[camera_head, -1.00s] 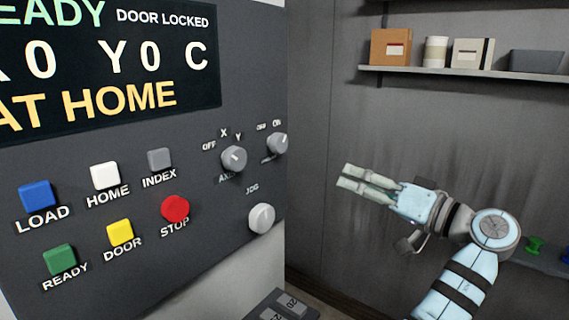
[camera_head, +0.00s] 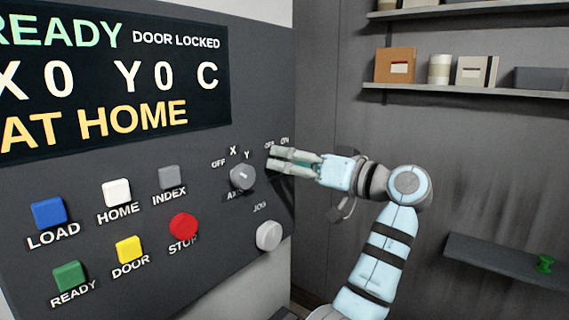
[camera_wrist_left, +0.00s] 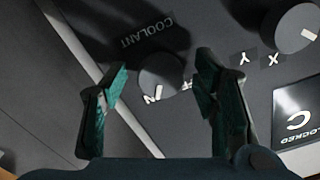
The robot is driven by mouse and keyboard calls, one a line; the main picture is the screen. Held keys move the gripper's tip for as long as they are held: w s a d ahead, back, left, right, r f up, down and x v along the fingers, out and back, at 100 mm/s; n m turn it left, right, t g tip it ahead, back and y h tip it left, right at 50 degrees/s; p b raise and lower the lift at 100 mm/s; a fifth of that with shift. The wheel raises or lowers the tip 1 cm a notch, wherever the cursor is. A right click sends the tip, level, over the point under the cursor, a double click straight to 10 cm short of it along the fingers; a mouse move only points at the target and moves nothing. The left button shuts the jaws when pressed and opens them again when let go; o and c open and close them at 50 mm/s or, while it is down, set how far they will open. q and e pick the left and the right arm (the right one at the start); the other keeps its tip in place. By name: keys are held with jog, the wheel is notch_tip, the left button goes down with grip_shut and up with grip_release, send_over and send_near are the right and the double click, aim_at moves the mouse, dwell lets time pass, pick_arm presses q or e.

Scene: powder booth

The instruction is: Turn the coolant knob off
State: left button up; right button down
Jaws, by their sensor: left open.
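The coolant knob (camera_wrist_left: 160,76) is a round grey knob with a white pointer mark, under the word COOLANT in the left wrist view. Its mark points toward the partly hidden ON lettering; the OFF lettering is partly covered by a finger. My left gripper (camera_head: 271,160) is open at the right edge of the control panel (camera_head: 210,255), over the coolant knob, which it hides in the head view. In the left wrist view the two green-padded fingers (camera_wrist_left: 162,66) stand on either side of the knob, with gaps visible. Contact cannot be told. My right gripper is not in view.
The axis knob (camera_head: 242,177) sits just left of my gripper, and the jog knob (camera_head: 269,236) is below. The red stop button (camera_head: 184,227) and several coloured buttons are further left. Shelves (camera_head: 470,91) stand on the right wall.

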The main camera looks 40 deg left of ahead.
pick_arm(q)
jog(key=c, duration=1.2)
jog(key=shift+o, duration=0.2)
jog(key=shift+n, duration=0.5)
jog(key=n+b, duration=0.3)
jog(key=n, duration=0.6)
jog(key=shift+n+b, duration=0.35)
jog(key=shift+n, duration=1.65)
